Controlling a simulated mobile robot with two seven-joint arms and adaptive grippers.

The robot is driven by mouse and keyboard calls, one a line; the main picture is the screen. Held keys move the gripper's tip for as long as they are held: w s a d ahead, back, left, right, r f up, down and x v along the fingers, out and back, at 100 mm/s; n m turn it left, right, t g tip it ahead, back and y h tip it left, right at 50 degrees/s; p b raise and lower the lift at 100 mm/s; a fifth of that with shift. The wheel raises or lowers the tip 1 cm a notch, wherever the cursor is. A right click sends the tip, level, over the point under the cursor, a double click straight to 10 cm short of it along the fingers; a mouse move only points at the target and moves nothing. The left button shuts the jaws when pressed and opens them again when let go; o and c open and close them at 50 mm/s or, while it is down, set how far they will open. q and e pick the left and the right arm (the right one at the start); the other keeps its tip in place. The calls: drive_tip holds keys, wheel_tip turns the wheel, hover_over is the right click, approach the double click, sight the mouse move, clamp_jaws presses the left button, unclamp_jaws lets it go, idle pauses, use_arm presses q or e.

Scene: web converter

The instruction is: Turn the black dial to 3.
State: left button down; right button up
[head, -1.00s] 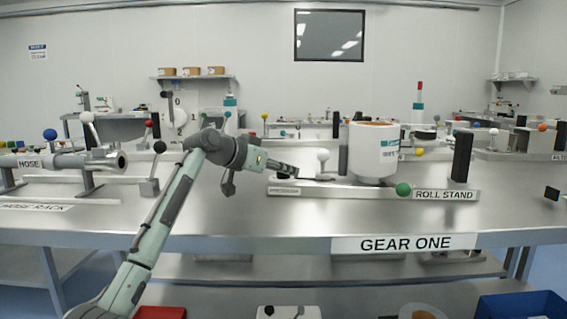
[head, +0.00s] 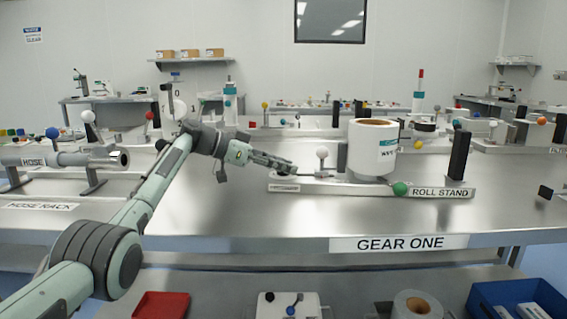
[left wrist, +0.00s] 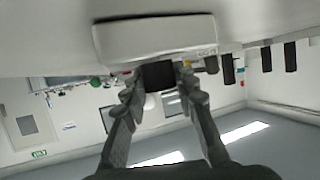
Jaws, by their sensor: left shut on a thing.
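My left gripper (head: 286,167) reaches in from the left to the left end of the roll stand (head: 330,188) in the head view. My right gripper is not in view.
A white ball-topped lever (head: 322,153) and a white roll (head: 373,150) stand just right of the gripper. A green ball (head: 400,188) is at the stand's front. The hose rack (head: 60,160) is at left.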

use_arm(q)
drive_tip(key=shift+g, duration=0.3)
drive_tip(key=shift+f, duration=0.1)
drive_tip(key=c, duration=1.2)
unclamp_jaws()
drive_tip(key=v, duration=1.2)
